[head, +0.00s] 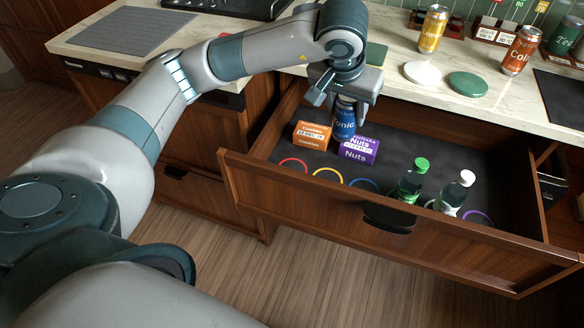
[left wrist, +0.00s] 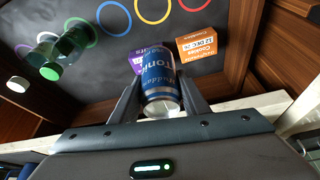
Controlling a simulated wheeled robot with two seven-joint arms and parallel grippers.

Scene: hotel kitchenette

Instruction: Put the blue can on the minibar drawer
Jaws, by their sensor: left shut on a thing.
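The blue can (head: 344,119), labelled as tonic, is upright inside the open minibar drawer (head: 330,200), behind the orange and purple boxes. My left gripper (head: 345,98) reaches down into the drawer from above and is shut on the can's upper part. In the left wrist view the can (left wrist: 160,82) sits between the two fingers of the gripper (left wrist: 161,98). Its lower end is partly hidden by the purple box in the head view, so I cannot tell whether it touches the drawer floor. My right gripper is not in view.
An orange cookies box (head: 312,135) and a purple nuts box (head: 358,150) stand close to the can. A green-capped bottle (head: 411,182) and a white-capped bottle (head: 454,194) stand further right. Coloured rings mark the dark drawer floor. A yellow can (head: 432,30) stands on the counter behind.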

